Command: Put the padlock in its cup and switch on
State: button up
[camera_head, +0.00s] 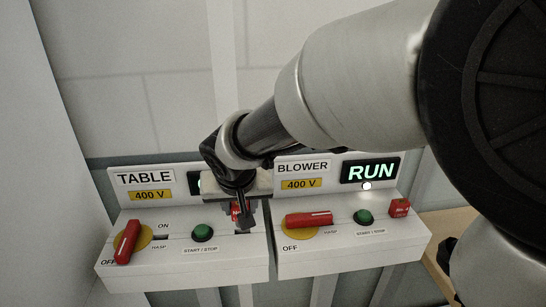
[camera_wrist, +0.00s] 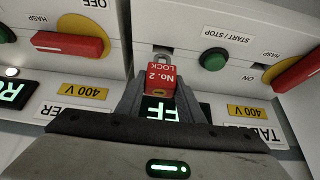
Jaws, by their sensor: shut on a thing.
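My gripper (camera_head: 243,222) is shut on a red padlock (camera_head: 235,210) above the right end of the TABLE panel (camera_head: 185,262). In the wrist view, the padlock (camera_wrist: 161,78) reads "No. 2 LOCK", with its grey shackle pointing away from my gripper. I cannot make out the padlock's cup; my gripper covers that corner, and I cannot tell whether the padlock touches the panel. The TABLE switch handle (camera_head: 127,242) is red on a yellow disc and points toward OFF. A green START/STOP button (camera_head: 202,233) sits right of it. The TABLE display (camera_wrist: 160,111) shows "FF", partly hidden.
The BLOWER panel (camera_head: 350,258) stands close on the right, its red handle (camera_head: 309,218) lying sideways. Its display (camera_head: 370,171) reads RUN beside a lit white lamp (camera_head: 366,186). Another red padlock (camera_head: 400,207) sits at its right end. A wall is behind.

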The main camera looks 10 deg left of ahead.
jog(key=shift+f, duration=0.1)
dwell(0.3)
jog(key=shift+f+b, duration=2.05)
jog(key=shift+b, duration=0.25)
jog(key=o, duration=1.2)
jog(key=shift+r, duration=0.1)
jog(key=p+v, duration=0.2)
jog(key=v, duration=1.5)
jog(key=shift+r, duration=0.2)
